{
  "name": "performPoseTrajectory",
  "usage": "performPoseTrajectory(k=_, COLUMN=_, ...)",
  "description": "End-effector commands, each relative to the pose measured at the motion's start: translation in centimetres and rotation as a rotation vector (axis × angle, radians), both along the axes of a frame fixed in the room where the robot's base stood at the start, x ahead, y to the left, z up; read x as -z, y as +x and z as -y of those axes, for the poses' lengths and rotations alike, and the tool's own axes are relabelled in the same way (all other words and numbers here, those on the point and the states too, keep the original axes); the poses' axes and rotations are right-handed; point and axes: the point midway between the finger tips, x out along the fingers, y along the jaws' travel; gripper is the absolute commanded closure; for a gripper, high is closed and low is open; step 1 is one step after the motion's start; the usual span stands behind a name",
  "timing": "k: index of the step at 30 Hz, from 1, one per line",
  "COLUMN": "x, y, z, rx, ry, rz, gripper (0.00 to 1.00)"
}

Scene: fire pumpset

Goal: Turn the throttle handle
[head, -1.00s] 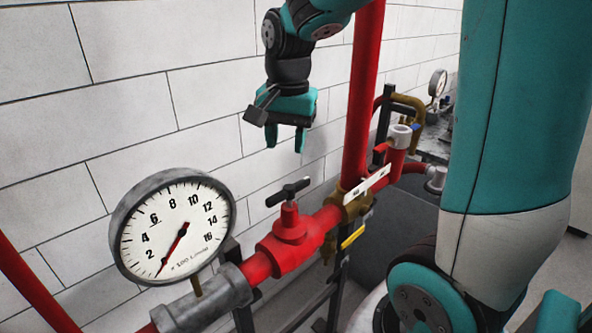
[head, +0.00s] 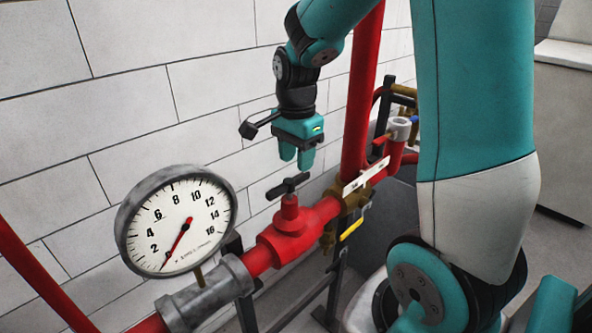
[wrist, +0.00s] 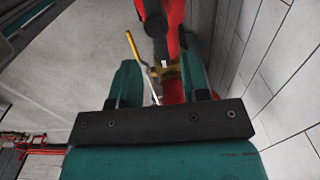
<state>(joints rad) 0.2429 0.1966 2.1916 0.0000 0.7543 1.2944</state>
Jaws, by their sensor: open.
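The throttle handle (head: 288,187) is a black bar on top of a red valve (head: 290,229), to the right of the gauge in the head view. My gripper (head: 296,162) points down with its fingers apart and empty. In the head view its fingertips show just above the handle, with a small gap between them. In the wrist view the two teal fingers (wrist: 160,78) stand apart, with red pipe and a dark part beyond them. I cannot tell for sure which dark part there is the handle.
A round gauge (head: 179,222) stands on a grey pipe fitting (head: 205,300) at the left. A red vertical pipe (head: 359,110) rises close to the right of my gripper. A yellow lever (head: 352,229) sits below the brass fitting. A white tiled wall (head: 130,110) lies behind.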

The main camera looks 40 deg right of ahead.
Motion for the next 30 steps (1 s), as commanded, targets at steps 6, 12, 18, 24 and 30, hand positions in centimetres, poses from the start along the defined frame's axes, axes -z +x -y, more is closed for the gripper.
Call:
performPoseTrajectory(k=6, x=3.4, y=0.0, z=0.0, rx=0.0, ry=0.001, rz=-0.003, gripper=0.57)
performPoseTrajectory(k=12, x=4.5, y=0.0, z=0.0, rx=0.0, ry=0.0, rz=-0.001, gripper=0.57)
performPoseTrajectory(k=18, x=4.6, y=0.0, z=0.0, rx=0.0, ry=0.0, rz=0.001, gripper=0.57)
performPoseTrajectory(k=24, x=4.6, y=0.0, z=0.0, rx=-0.001, ry=0.0, rz=0.001, gripper=0.92)
performPoseTrajectory(k=30, x=4.6, y=0.0, z=0.0, rx=-0.002, ry=0.0, rz=0.001, gripper=1.0)
